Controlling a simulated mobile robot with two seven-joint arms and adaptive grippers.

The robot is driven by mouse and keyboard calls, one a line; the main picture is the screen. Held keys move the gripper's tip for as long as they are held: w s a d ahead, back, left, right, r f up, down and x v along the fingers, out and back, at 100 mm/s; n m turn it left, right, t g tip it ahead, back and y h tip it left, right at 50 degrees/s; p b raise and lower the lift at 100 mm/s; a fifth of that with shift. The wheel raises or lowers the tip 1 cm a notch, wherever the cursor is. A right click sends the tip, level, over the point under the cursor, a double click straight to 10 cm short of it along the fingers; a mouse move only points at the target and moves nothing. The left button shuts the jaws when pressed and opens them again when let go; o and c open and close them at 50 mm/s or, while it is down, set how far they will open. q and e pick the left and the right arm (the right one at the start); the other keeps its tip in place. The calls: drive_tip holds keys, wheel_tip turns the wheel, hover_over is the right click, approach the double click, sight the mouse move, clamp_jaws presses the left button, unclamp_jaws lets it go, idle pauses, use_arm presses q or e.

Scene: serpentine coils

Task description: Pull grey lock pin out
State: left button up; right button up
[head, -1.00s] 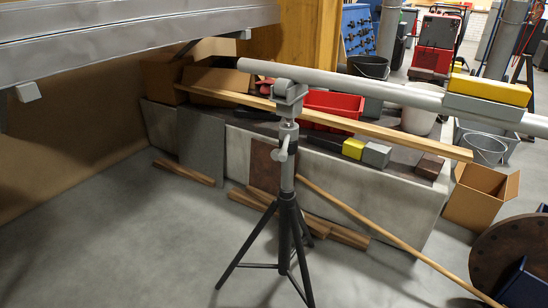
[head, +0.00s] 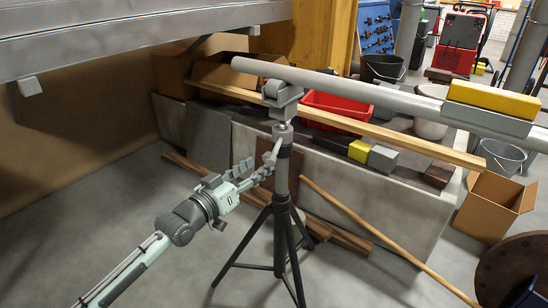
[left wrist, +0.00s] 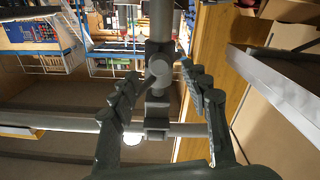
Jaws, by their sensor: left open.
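The grey lock pin (head: 273,152) sticks out of the side of the tripod stand's post (head: 282,175), just below the roller head. My left gripper (head: 262,170) reaches in from the lower left, with its fingertips close to the pin; the fingers partly cover it. In the left wrist view, the left gripper (left wrist: 162,75) is open, its fingers on either side of the pin's round end (left wrist: 159,67). The head view does not show clearly whether a finger touches the pin. My right gripper is in neither view.
A long grey pipe (head: 330,82) rests on the stand's roller head (head: 282,93), with a yellow block (head: 490,95) on it. The tripod's black legs (head: 245,245) spread over the floor. A wooden plank (head: 400,133) and a low concrete block (head: 350,190) lie behind.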

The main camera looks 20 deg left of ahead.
sight(266, 160)
use_arm(q)
drive_tip(key=x, duration=0.5)
drive_tip(key=shift+w, duration=0.1)
clamp_jaws()
idle(0.3)
